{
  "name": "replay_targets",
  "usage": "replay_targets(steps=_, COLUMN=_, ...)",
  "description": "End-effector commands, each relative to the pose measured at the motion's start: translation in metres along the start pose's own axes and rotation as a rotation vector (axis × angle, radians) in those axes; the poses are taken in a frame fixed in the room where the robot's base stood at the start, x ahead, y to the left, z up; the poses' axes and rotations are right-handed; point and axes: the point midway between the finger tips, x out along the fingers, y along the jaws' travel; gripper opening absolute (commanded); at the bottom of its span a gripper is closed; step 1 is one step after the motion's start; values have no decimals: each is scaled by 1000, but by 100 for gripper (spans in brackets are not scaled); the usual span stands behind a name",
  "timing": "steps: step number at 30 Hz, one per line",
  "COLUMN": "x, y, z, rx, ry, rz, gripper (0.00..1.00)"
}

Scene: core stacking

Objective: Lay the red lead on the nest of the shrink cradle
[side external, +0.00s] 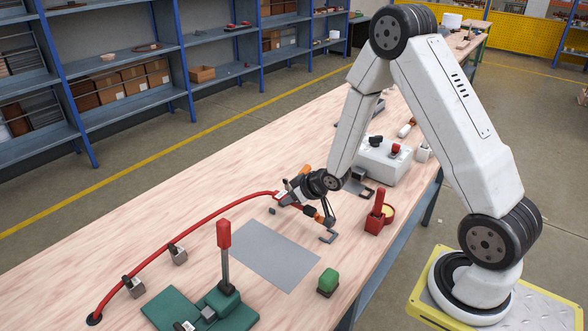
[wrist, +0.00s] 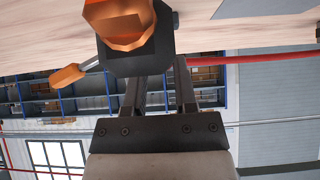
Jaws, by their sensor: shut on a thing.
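The red lead (side external: 215,203) runs in an arc from a black grommet (side external: 94,319) at the lower left, past two grey clip blocks, up to my gripper (side external: 284,198). My gripper is shut on the lead near its far end, a little above the table. An orange-and-black end piece (side external: 312,211) shows just beyond it. In the wrist view the lead (wrist: 205,61) runs off to the right, and a black block with an orange face (wrist: 125,25) hides much of the fingertips (wrist: 160,75). I cannot tell which fixture is the shrink cradle; its nest is not clear.
Grey clip blocks (side external: 178,254) stand under the lead. A green fixture with a red-handled lever (side external: 224,238) stands in front, by a bare grey mat (side external: 265,255).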

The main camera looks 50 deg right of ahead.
Motion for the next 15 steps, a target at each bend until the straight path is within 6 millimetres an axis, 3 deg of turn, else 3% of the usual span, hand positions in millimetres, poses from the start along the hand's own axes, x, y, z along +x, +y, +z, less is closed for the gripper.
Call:
replay_targets(steps=7, x=-11, y=0, z=-12, rx=0, ry=4, rz=0, gripper=0)
replay_targets(steps=15, x=-36, y=0, z=-38, rx=-2, ry=6, rz=0, gripper=0)
